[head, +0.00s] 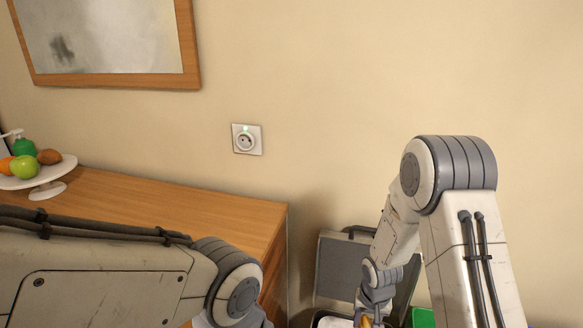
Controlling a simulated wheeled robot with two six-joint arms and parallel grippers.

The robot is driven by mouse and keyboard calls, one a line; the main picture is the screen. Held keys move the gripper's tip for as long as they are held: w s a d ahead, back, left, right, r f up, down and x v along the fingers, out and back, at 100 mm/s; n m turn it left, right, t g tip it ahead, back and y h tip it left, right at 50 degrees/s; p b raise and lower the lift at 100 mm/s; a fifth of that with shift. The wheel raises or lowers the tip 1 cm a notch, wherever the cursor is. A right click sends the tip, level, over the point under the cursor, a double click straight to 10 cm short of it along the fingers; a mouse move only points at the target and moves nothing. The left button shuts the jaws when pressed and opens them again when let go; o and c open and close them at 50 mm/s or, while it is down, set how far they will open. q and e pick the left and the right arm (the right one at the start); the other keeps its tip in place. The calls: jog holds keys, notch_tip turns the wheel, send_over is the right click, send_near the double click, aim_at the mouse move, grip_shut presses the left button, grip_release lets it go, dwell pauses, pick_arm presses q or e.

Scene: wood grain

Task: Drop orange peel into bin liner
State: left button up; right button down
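My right arm reaches down at the lower right, and its gripper (372,307) is at the bottom edge over an open bin. A small yellow-orange piece (366,321), possibly the orange peel, shows at the gripper's tip. The fingertips are cut off, so I cannot tell whether they hold it. A whitish strip (332,322), possibly a bin liner, shows at the bottom edge just left of the gripper. A green patch (423,318) lies to its right. My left arm crosses the lower left; its gripper is below the frame.
A grey raised bin lid (341,268) stands against the wall. A wooden cabinet (185,207) fills the left, with a white stand (48,190) of fruit on it. A socket (246,139) and a framed mirror or picture (190,75) are on the wall.

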notch_tip(320, 180, down, 5)
jog(key=b, duration=0.4)
jog(key=shift+f, duration=0.1)
jog(key=shift+c, duration=1.7)
grip_release()
jog(key=r+p, duration=0.1)
jog(key=r, duration=0.2)
jog(key=r+p, duration=0.1)
jog(key=r, duration=0.2)
jog(key=s+r+p, duration=0.1)
jog(key=r+p, duration=0.1)
jog(key=r, duration=0.1)
jog(key=shift+a+r, duration=0.15)
jog(key=shift+r, duration=0.1)
jog(key=shift+s+r, duration=0.1)
jog(key=shift+r, duration=0.35)
